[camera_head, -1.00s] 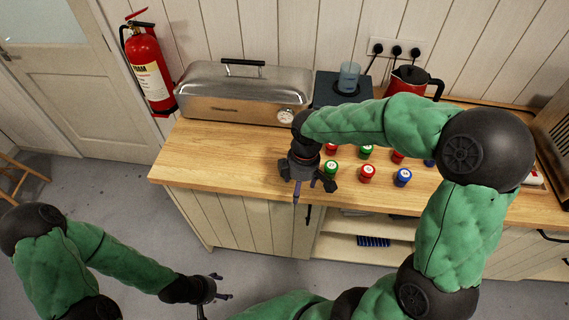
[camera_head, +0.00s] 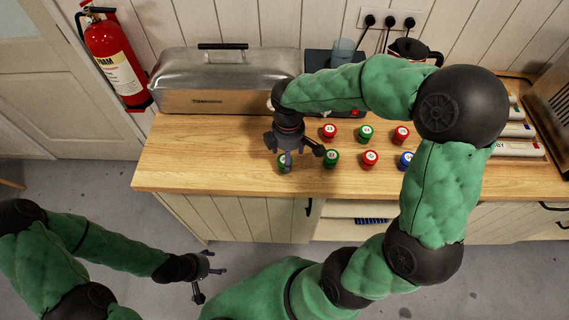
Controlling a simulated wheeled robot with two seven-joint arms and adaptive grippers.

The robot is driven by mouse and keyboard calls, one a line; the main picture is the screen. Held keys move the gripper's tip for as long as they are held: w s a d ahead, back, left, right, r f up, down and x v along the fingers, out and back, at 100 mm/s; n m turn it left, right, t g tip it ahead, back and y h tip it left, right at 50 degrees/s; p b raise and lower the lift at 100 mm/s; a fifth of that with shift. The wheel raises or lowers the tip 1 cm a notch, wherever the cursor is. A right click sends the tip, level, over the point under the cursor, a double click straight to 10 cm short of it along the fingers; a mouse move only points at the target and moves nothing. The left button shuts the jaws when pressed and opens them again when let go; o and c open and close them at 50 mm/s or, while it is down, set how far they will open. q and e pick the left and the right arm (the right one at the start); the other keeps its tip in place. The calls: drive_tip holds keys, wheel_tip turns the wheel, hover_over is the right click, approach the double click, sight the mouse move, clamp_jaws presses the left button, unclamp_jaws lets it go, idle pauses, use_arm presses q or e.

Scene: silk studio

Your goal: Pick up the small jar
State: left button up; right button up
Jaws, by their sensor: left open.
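Several small jars with coloured lids stand in rows on the wooden counter (camera_head: 220,170). I see a red one (camera_head: 329,132), a green one (camera_head: 365,133) and another red one (camera_head: 401,134) behind. In front are a green one (camera_head: 331,159), a red one (camera_head: 370,160) and a blue one (camera_head: 406,160). Another green-lidded jar (camera_head: 284,165) is partly hidden under my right gripper (camera_head: 296,153). That gripper points down over it; contact and finger opening are unclear. My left gripper (camera_head: 207,277) is open and empty, low in front of the counter.
A metal bread box (camera_head: 222,82) and a dark device with a clear cup (camera_head: 343,50) stand at the back. A kettle (camera_head: 415,50) is behind my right arm. The counter's left front is clear.

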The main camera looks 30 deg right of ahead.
drive_tip(key=f+b, duration=0.1)
drive_tip(key=f, duration=0.1)
drive_tip(key=w+f, duration=0.1)
drive_tip(key=f, duration=0.2)
drive_tip(key=shift+a+f+b, duration=0.1)
drive_tip(key=shift+a+b, duration=0.05)
drive_tip(key=shift+b, duration=0.25)
drive_tip(key=c, duration=1.3)
